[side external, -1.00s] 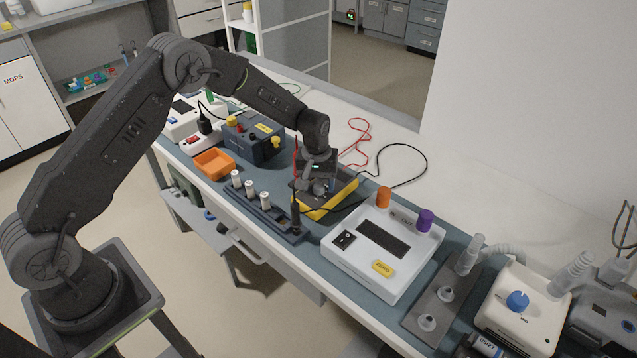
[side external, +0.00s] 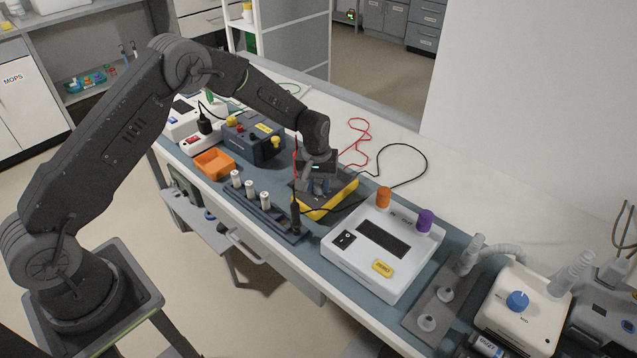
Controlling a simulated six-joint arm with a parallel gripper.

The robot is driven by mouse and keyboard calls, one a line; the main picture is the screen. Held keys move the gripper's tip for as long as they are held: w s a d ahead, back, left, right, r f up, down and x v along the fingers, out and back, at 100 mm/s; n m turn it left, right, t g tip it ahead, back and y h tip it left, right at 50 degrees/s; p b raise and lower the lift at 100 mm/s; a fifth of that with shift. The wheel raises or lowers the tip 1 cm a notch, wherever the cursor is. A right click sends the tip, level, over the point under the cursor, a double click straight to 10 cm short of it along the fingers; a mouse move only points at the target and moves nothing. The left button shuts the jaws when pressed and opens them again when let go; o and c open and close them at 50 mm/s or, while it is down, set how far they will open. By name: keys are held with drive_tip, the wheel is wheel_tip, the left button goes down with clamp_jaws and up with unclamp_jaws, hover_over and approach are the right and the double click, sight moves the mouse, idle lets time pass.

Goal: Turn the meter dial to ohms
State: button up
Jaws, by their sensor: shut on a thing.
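The meter (side external: 325,208) is a yellow-edged box with a dark face, lying on the blue-grey mat behind the white box. My gripper (side external: 320,190) points down onto the meter's face. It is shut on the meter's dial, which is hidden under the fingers. The dial's pointer and markings cannot be read from here. A red lead (side external: 357,130) and a black lead (side external: 424,158) lie on the bench behind the meter. A dark probe (side external: 295,215) stands upright at the meter's front left.
A white box with orange and purple knobs (side external: 366,262) stands close at the right. A rack with several white cylinders (side external: 265,212) is in front left. An orange tray (side external: 214,164) and a dark blue supply box (side external: 252,143) are farther left. The bench behind is mostly clear.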

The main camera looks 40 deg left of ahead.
drive_tip(key=shift+m, duration=0.3)
drive_tip(key=m, duration=0.4)
drive_tip(key=shift+m, duration=0.3)
drive_tip(key=m, duration=0.4)
drive_tip(key=shift+m+g, duration=0.3)
drive_tip(key=m, duration=0.9)
drive_tip(key=shift+d+m, duration=0.1)
drive_tip(key=shift+m, duration=0.2)
drive_tip(key=o, duration=0.9)
drive_tip(key=shift+o, duration=0.2)
